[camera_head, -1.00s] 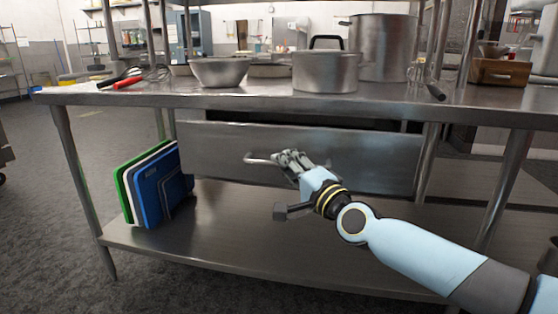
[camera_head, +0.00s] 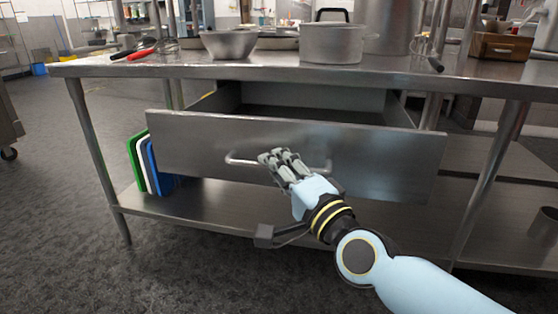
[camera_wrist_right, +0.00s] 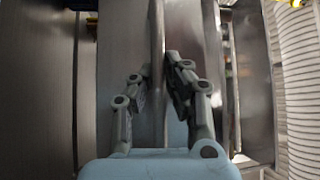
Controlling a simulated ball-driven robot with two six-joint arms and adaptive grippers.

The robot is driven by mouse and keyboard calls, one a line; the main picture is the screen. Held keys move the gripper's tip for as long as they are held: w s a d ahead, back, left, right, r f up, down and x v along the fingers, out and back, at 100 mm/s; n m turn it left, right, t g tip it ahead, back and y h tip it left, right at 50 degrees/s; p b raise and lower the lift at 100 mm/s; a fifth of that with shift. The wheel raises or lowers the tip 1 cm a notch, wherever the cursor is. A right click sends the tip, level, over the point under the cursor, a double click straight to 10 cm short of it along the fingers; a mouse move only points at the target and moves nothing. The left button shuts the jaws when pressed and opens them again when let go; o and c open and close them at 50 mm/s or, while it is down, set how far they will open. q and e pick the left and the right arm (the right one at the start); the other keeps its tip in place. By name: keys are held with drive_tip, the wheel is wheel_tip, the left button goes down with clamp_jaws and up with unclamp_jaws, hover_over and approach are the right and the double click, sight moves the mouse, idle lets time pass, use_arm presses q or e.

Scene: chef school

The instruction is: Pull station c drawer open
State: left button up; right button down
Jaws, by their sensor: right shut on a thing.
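The steel drawer (camera_head: 390,160) under the table top stands well out from the table, and its dark inside shows behind the front panel. Its bar handle (camera_head: 240,161) runs across the middle of the front. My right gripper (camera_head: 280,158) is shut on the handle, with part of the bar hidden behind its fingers. My left gripper is not in view.
The steel table top (camera_head: 200,70) holds a bowl (camera_head: 229,44), a pot (camera_head: 331,43) and red and black-handled whisks. Several cutting boards (camera_head: 150,165) stand on the lower shelf (camera_head: 210,208) at the left. The floor in front is clear.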

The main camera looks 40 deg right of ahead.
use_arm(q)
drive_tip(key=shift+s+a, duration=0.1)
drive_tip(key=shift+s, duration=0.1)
use_arm(e)
drive_tip(key=shift+s+f, duration=0.1)
drive_tip(key=shift+f, duration=0.3)
drive_tip(key=c, duration=1.7)
unclamp_jaws()
drive_tip(key=o, duration=0.4)
drive_tip(key=shift+r, duration=0.1)
drive_tip(key=shift+c, duration=0.2)
drive_tip(key=shift+r, duration=0.1)
drive_tip(key=s+f, duration=0.1)
drive_tip(key=s, duration=1)
drive_tip(key=shift+s+a+f, duration=0.3)
drive_tip(key=shift+s+a, duration=0.1)
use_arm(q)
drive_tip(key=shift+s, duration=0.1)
